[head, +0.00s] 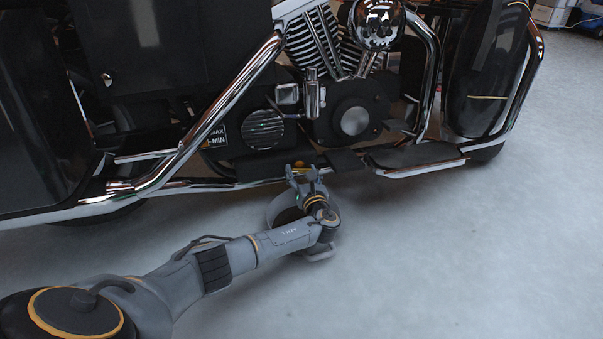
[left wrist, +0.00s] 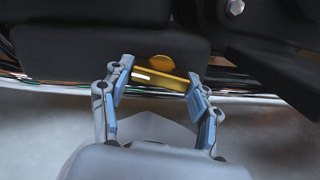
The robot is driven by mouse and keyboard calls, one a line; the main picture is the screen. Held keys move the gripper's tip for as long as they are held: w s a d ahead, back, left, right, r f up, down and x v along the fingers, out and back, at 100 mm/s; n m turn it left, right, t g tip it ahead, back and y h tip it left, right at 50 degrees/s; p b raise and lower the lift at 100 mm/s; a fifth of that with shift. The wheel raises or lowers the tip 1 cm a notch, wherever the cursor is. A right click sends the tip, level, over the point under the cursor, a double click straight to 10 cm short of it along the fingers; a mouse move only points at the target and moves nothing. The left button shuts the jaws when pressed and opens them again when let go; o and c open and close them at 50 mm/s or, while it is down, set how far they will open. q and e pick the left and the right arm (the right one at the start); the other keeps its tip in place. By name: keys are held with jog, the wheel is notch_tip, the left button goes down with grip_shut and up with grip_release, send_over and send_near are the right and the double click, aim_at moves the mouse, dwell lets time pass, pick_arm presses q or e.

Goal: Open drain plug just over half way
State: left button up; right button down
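The drain plug (left wrist: 160,79) is a small gold piece with a flat bar and a rounded top, under the dark lower body of the motorcycle (head: 263,130). My right gripper is in neither view.
A chrome rail (head: 240,183) runs along the motorcycle's lower side, close by my left gripper. A dark footboard (head: 415,155) lies to the right. A ring-shaped pan (head: 283,207) is on the floor, partly behind my wrist. The grey floor at the right is clear.

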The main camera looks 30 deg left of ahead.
pick_arm(q)
jog(key=c, duration=0.4)
jog(key=shift+n, duration=1.2)
jog(key=shift+w+d+n+g+y+p, duration=0.1)
jog(key=shift+n+g+y+p, duration=0.2)
jog(key=shift+n, duration=1.7)
jog(key=o, duration=1.1)
jog(key=shift+o, duration=0.2)
